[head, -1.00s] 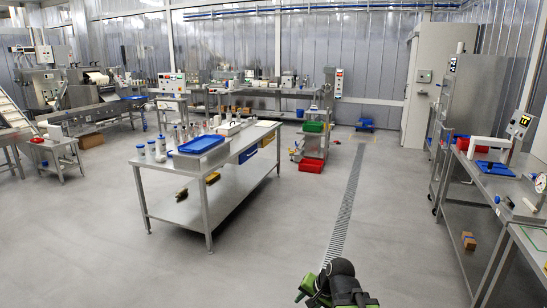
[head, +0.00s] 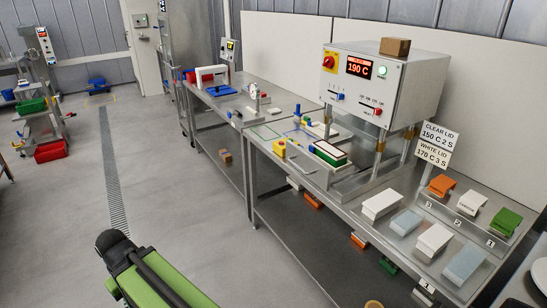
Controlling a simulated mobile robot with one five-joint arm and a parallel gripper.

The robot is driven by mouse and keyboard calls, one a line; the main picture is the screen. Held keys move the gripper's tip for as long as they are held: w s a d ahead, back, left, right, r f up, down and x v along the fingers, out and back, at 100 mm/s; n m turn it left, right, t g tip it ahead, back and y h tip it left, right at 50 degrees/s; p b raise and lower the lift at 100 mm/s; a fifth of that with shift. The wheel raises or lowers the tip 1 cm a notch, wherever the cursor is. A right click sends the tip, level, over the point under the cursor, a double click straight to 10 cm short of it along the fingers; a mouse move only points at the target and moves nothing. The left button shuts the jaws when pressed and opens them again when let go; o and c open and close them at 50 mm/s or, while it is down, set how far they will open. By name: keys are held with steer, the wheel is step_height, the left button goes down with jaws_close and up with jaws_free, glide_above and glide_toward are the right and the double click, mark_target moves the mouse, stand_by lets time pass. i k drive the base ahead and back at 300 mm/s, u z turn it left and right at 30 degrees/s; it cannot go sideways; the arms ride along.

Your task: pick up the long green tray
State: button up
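Another green piece (head: 388,265) shows on the bench's lower shelf, partly hidden by the bench edge. A white-topped piece with a green edge (head: 331,152) sits under the sealing machine. I cannot tell from here which of these is the long green tray. A green and black part of my arm shows at the bottom left, well apart from the bench. My gripper's fingers are not in view.
The sealing machine (head: 384,88) reads 190 C. Orange trays (head: 442,185), white stacks (head: 382,203) and pale blue stacks (head: 464,265) share the steel bench. A cart with a green bin (head: 33,107) stands far left. The floor left of the bench is clear.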

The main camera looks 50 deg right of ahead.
mark_target(335, 156)
steer(key=z, duration=1.95)
steer(key=i, duration=0.3)
steer(key=u, duration=0.9)
steer(key=i, duration=0.8)
steer(key=u, duration=0.35)
